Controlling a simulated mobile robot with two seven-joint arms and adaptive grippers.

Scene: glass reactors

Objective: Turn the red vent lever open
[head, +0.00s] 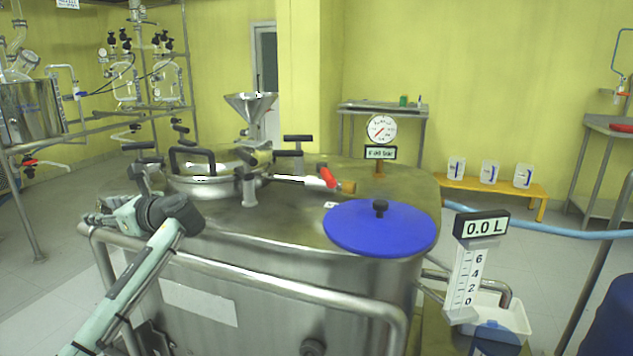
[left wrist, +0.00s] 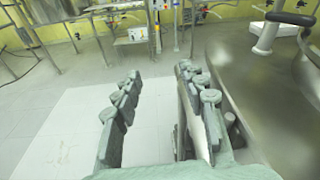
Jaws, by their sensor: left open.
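The red vent lever (head: 327,177) sits on a short pipe on top of the steel reactor (head: 285,222), right of the round hatch (head: 205,182) and left of the blue lid. My left gripper (head: 103,212) is at the reactor's left edge, near the front rail and well to the left of the lever. In the left wrist view its two fingers (left wrist: 160,76) are apart with nothing between them, over the floor beside the reactor's rim. The lever does not show in the left wrist view. My right gripper is in neither view.
The blue lid (head: 379,228) with a black knob lies on the reactor's right front. A dial gauge (head: 381,129) stands behind the lever. A steel rail (head: 262,286) crosses the reactor's front. A funnel (head: 251,106) and black-handled valves surround the hatch.

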